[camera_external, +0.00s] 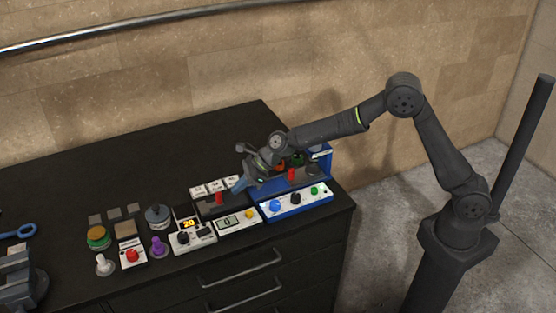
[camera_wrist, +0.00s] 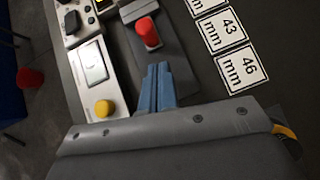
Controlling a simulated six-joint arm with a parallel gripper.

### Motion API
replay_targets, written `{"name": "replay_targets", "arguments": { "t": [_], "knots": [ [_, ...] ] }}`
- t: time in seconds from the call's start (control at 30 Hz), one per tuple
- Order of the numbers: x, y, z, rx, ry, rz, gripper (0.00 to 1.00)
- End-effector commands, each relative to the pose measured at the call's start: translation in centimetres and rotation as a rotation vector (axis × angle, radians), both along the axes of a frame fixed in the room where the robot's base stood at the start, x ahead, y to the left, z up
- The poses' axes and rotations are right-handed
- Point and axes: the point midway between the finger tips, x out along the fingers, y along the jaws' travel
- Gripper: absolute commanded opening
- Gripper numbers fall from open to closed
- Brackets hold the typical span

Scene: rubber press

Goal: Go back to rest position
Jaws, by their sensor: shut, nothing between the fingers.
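My gripper (camera_external: 238,187) is at the end of my dark arm, low over the middle of the bench's devices, pointing left and down. In the wrist view its blue fingers (camera_wrist: 158,85) are together, with nothing between them. A red knob (camera_external: 219,198) on a dark plate is just beyond the fingertips; it also shows in the wrist view (camera_wrist: 147,33). The fingers look apart from it, but the exact gap is hard to tell. My arm reaches across the right end of the bench from its stand on the right.
A blue-framed press unit (camera_external: 318,168) stands close below my forearm, with a button panel (camera_external: 297,202) in front. White millimetre labels (camera_wrist: 222,27) lie beside the dark plate. A yellow button (camera_wrist: 104,108) is near. Several small devices crowd the bench's front left. The bench back (camera_external: 130,155) is clear.

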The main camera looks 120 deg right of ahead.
Motion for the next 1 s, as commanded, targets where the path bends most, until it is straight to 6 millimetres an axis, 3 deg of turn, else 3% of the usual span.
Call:
{"name": "replay_targets", "arguments": {
  "t": [0.47, 1.0],
  "knots": [
    [-8.9, 0.9, 0.5, 0.0, -0.002, -0.003, 0.0],
    [-15.0, 2.1, 6.7, -0.003, -0.003, -0.001, 0.0]
  ]
}}
